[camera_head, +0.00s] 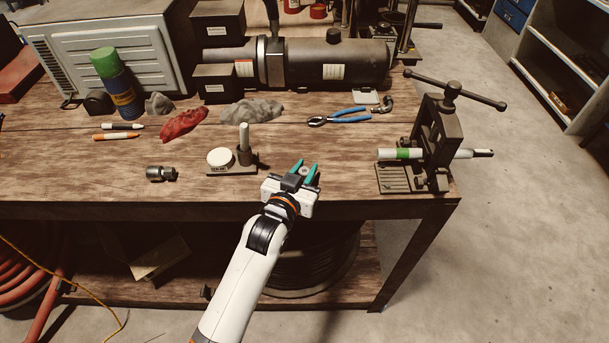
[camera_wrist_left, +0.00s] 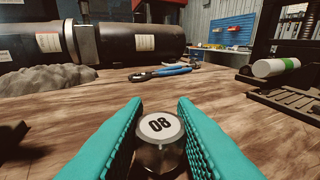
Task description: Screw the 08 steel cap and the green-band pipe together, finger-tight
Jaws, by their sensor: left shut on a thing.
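My left gripper (camera_head: 304,174) is near the front edge of the workbench, with its two teal fingers shut on the 08 steel cap. In the left wrist view the cap (camera_wrist_left: 160,158) sits between the fingers, its white label reading "08" facing the camera. The green-band pipe (camera_head: 386,154) lies level in the dark bench vise (camera_head: 439,140) to the right, apart from my gripper. The pipe's white end and green band also show at the right of the left wrist view (camera_wrist_left: 270,68). My right gripper is not in view.
A metal fitting (camera_head: 160,173) and a white tin (camera_head: 220,157) beside an upright post (camera_head: 244,137) are left of my gripper. Blue-handled pliers (camera_head: 345,116) lie behind it. Bare wood separates gripper and vise. The vise's long handle (camera_head: 455,89) reaches out above.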

